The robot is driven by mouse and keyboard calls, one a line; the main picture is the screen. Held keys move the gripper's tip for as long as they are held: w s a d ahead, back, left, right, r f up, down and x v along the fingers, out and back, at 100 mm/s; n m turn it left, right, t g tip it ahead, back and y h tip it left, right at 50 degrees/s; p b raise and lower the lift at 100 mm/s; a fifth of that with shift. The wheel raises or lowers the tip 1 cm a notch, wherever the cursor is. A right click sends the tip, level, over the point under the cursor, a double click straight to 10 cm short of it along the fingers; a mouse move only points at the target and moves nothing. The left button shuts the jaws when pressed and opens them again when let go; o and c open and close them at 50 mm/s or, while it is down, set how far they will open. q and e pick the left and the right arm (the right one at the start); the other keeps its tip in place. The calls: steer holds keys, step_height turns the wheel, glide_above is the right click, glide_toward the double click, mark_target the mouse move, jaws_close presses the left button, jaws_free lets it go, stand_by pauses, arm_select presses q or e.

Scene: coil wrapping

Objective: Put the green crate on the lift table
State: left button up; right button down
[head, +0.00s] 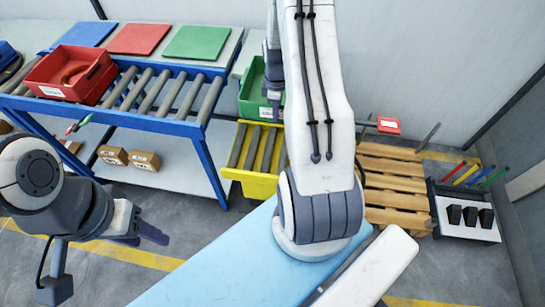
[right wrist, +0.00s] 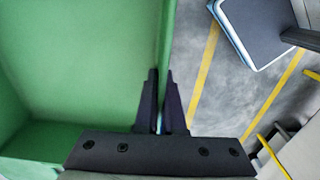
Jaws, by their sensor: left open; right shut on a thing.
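The green crate (head: 252,98) has a white label on its front and shows at the middle of the head view, partly behind my right arm. My right gripper (head: 273,88) is at its right side. In the right wrist view my right gripper (right wrist: 161,78) is shut on the side wall of the green crate (right wrist: 80,70), whose inside looks empty where visible. A yellow table with grey rollers (head: 237,175), which looks like the lift table, stands just in front of and below the crate. I cannot tell whether they touch. My left gripper (head: 143,228) is open and empty at lower left.
A blue roller conveyor (head: 165,122) at left carries a red crate (head: 50,90). Red, blue and green (head: 197,42) panels lie behind it, small boxes (head: 145,160) below. Wooden pallets (head: 395,185) and a rack (head: 468,218) stand at right. Floor (head: 110,280) is bare near my left gripper.

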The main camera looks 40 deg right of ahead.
step_height(320, 180, down, 32)
steer(key=b, duration=2.1)
steer(key=shift+f, duration=0.1)
steer(key=c, duration=1)
jaws_free()
step_height(320, 180, up, 12)
steer(key=shift+r+p, duration=0.15)
steer(key=shift+p, duration=0.9)
